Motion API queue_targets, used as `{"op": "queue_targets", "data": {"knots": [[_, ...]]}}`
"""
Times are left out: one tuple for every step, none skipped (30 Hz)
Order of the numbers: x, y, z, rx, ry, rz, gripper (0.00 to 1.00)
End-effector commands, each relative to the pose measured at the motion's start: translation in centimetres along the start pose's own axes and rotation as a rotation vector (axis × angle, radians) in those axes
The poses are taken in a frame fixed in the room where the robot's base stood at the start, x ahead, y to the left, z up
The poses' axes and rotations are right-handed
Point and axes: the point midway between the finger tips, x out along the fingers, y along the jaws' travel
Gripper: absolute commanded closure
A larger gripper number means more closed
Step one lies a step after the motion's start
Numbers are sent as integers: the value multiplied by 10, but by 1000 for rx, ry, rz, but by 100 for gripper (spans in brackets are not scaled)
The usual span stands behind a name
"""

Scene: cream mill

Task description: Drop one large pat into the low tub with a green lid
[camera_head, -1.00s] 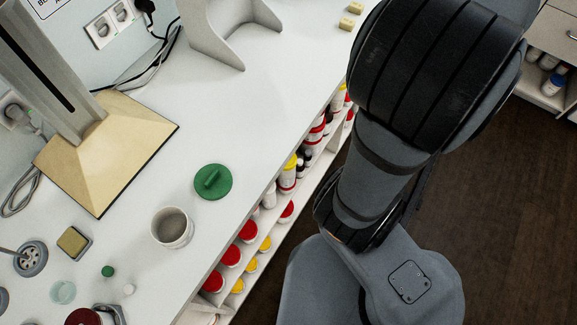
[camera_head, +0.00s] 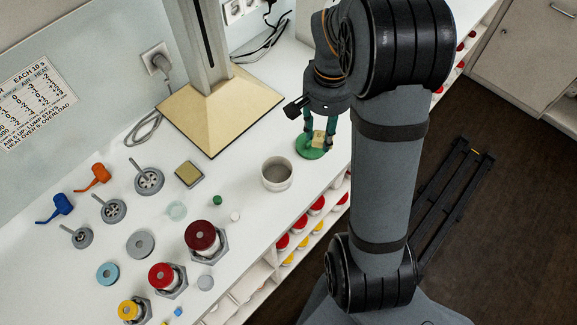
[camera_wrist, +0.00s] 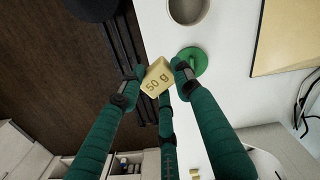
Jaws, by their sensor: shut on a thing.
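My gripper (camera_head: 319,141) is shut on a pale yellow pat (camera_head: 318,137). In the wrist view the pat (camera_wrist: 158,77) reads "50 g" and sits between the green fingertips (camera_wrist: 156,74). The round green lid (camera_head: 308,151) lies on the white bench, handle up. In the head view the pat overlaps the lid; in the wrist view the lid (camera_wrist: 198,58) shows beyond and beside the pat. The low pale tub (camera_head: 277,184) stands open and upright, left of the lid and gripper. It also shows in the wrist view (camera_wrist: 181,27). I see no pat in its visible interior.
A cream-based stand (camera_head: 222,110) rises behind the tub. Left of the tub are a square yellow-topped piece (camera_head: 189,174), a small green knob (camera_head: 217,200) and a dark red-topped piece (camera_head: 202,238). The bench's front edge is close, with tubs shelved below.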

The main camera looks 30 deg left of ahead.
Motion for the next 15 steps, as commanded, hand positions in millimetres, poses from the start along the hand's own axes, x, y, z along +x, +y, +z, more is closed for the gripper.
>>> {"op": "queue_targets", "data": {"knots": [[0, -23, 6, -22, -4, 2, 93], [2, -35, 8, -28, -3, 1, 93], [5, -49, 12, -35, -3, 0, 93], [7, -58, 14, -38, -2, 0, 93], [9, -65, 16, -42, -2, 0, 93], [11, -74, 20, -45, -2, -1, 93], [12, -79, 21, -48, -1, -1, 93], [13, -83, 22, -49, 0, -1, 93], [15, -87, 24, -51, 0, -2, 93], [16, -89, 25, -51, 1, -2, 93], [18, -91, 25, -51, 1, -2, 93], [20, -92, 26, -51, 1, -2, 93], [21, -92, 26, -51, 1, -2, 93], [24, -92, 26, -51, 1, -2, 93], [27, -92, 26, -51, 1, -2, 93]]}}
